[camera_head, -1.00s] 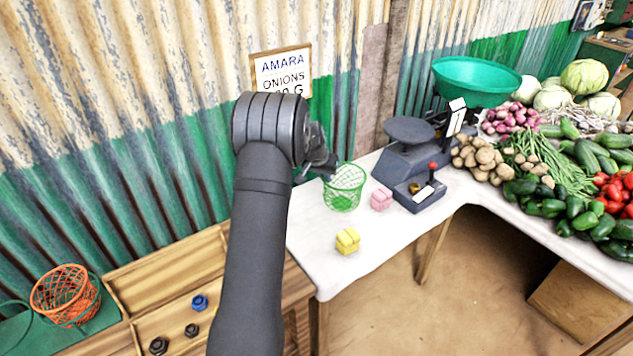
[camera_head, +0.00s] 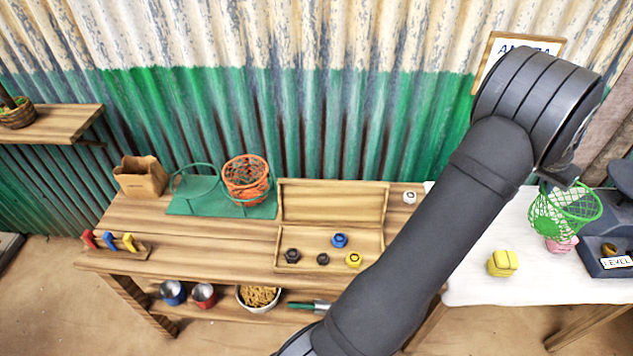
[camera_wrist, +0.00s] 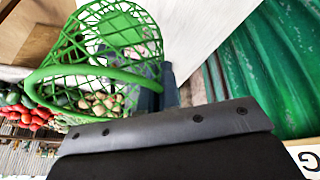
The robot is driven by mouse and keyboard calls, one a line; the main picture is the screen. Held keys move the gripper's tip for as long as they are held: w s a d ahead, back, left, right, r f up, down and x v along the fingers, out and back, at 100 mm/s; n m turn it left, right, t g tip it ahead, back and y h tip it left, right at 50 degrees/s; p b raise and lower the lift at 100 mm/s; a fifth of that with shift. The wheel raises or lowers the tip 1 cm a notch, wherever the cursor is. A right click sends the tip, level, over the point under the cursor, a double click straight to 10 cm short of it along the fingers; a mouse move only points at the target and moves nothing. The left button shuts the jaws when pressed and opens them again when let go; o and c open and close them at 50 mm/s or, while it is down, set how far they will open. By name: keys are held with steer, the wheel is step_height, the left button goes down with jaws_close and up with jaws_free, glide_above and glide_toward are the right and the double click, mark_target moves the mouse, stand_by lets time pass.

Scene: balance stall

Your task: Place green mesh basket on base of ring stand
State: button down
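The green mesh basket (camera_head: 564,210) is at the right in the head view, in front of a pink block and tilted. My gripper (camera_head: 558,178) is at its rim and appears shut on it, with the basket raised off the white table. In the wrist view the basket (camera_wrist: 100,62) fills the upper left, with the dark fingers (camera_wrist: 160,95) at its rim; the exact contact is partly hidden. The ring stand has a flat green base (camera_head: 182,208) and a green ring (camera_head: 192,176) on the wooden bench. An orange mesh basket (camera_head: 246,178) is at the stand's right side.
A divided wooden tray (camera_head: 335,212) with several coloured nuts lies right of the stand. A yellow block (camera_head: 502,263), a pink block (camera_head: 561,245) and the scale (camera_head: 610,262) are on the white table.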

steer(key=shift+r, duration=0.95)
steer(key=w+a+n+t+y, duration=0.1)
steer(key=w+a+n, duration=0.3)
steer(key=w+a, duration=0.45)
steer(key=w+a+f+n+t+y, duration=0.1)
steer(key=w+a+n, duration=0.35)
steer(key=a, duration=0.75)
steer(key=w+a+n+t+y, duration=0.1)
steer(key=w+a+n+y, duration=0.15)
steer(key=w+a, duration=0.7)
steer(key=w+a+n+y, duration=0.15)
steer(key=a+n, duration=0.75)
steer(key=a, duration=1.9)
steer(key=s+a+n+g+y, duration=0.15)
steer(key=s+a+n, duration=0.35)
steer(key=a, duration=0.8)
steer(key=s+a+n+g+y, duration=0.15)
steer(key=s+a+n, duration=0.3)
steer(key=a, duration=0.75)
steer(key=s+a+n+g, duration=0.2)
steer(key=s+a+n, duration=0.35)
steer(key=a, duration=0.75)
step_height(320, 180, down, 14)
steer(key=m, duration=0.1)
steer(key=shift+d+f, duration=0.25)
